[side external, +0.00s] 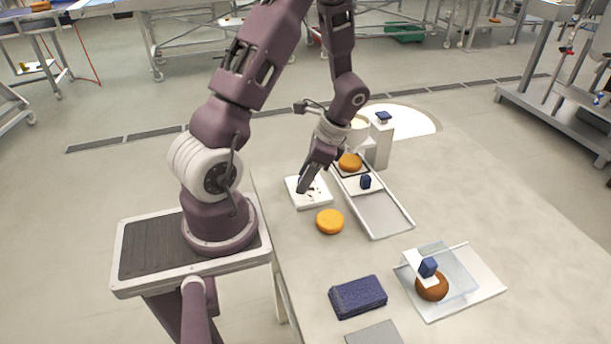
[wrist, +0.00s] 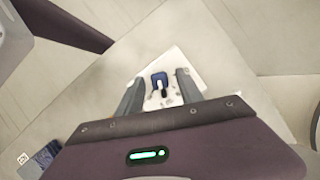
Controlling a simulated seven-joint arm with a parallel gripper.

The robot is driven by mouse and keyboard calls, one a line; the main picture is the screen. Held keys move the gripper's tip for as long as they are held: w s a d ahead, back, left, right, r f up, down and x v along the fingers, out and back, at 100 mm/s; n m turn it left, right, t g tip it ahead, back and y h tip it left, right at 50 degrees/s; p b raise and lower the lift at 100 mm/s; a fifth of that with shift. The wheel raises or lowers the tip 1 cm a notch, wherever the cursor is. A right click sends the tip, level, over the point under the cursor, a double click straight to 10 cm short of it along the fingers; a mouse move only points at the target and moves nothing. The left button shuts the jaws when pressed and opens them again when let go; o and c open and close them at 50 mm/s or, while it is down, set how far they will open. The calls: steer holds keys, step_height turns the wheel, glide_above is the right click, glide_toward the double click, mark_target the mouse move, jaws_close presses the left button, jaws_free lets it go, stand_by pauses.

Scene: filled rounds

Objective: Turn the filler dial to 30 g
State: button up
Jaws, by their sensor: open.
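The filler dial shows in the wrist view as a dark blue knob (wrist: 159,78) with a small pale and black pointer mark. It sits on a white plate (wrist: 185,62) with several small dark marks around it. The setting is too small to read. In the side external view the white plate (side external: 318,202) lies flat on the table, and my gripper hides the knob. My gripper (wrist: 160,76) is open, with one finger on each side of the knob in the wrist view. In the side external view the fingertips (side external: 303,188) are low over the plate; contact cannot be told.
An orange round (side external: 330,222) lies near the plate. A long white tray (side external: 382,212) holds another orange round (side external: 350,162) and a blue knob (side external: 365,182). A white post (side external: 379,148) stands behind. A blue pad (side external: 358,296) and a clear cover (side external: 458,270) over a brown round are in front.

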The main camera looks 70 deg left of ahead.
steer(key=v, duration=0.7)
steer(key=shift+r, duration=0.1)
